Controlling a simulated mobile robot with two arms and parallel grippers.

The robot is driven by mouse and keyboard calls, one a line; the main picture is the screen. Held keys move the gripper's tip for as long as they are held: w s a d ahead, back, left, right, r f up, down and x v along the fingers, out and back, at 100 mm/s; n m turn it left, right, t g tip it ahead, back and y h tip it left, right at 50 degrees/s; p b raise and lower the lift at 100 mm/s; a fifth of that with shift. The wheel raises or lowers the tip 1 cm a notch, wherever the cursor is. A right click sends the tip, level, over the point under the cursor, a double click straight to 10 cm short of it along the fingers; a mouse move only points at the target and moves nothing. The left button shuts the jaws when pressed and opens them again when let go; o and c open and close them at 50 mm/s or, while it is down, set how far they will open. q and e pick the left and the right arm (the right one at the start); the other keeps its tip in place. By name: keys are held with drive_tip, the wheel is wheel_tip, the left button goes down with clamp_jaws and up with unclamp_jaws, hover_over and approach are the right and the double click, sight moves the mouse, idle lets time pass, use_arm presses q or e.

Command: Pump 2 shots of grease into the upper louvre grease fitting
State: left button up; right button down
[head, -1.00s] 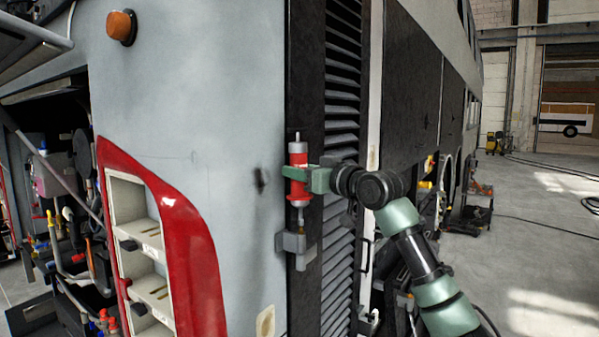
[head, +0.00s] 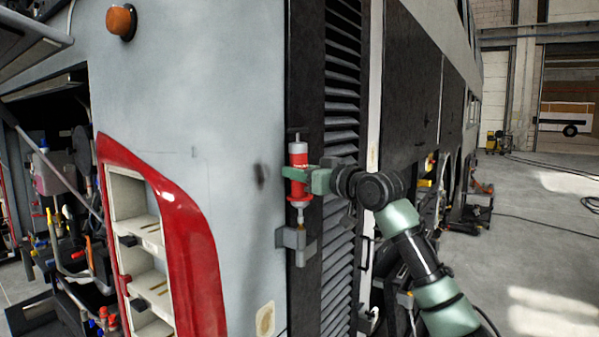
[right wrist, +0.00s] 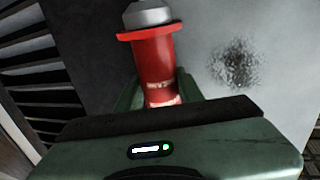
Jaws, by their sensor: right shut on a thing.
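A red and silver grease gun (head: 298,160) stands upright against the black strip beside the louvre (head: 342,130). My right gripper (head: 300,176) is shut around its red body. The gun also shows in the right wrist view (right wrist: 153,62), with the green fingers (right wrist: 185,88) on both sides of it. The gun's thin lower end points down at a small grey bracket (head: 292,240) on the black strip. Whether the tip touches a fitting there is too small to tell. My left gripper is not in view.
The grey coach side panel (head: 200,110) has a dark smudge (head: 261,176) left of the gun. A red-framed shelf opening (head: 190,250) is at lower left, beside an open bay with hoses. Open floor (head: 530,240) lies at right.

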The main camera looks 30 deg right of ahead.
drive_tip(key=shift+f, duration=0.4)
drive_tip(key=shift+r, duration=0.15)
drive_tip(key=shift+r+p, duration=0.75)
drive_tip(key=shift+p, duration=0.05)
drive_tip(key=shift+r, duration=0.2)
drive_tip(key=shift+r+p, duration=0.1)
drive_tip(key=shift+p, duration=0.4)
idle(0.8)
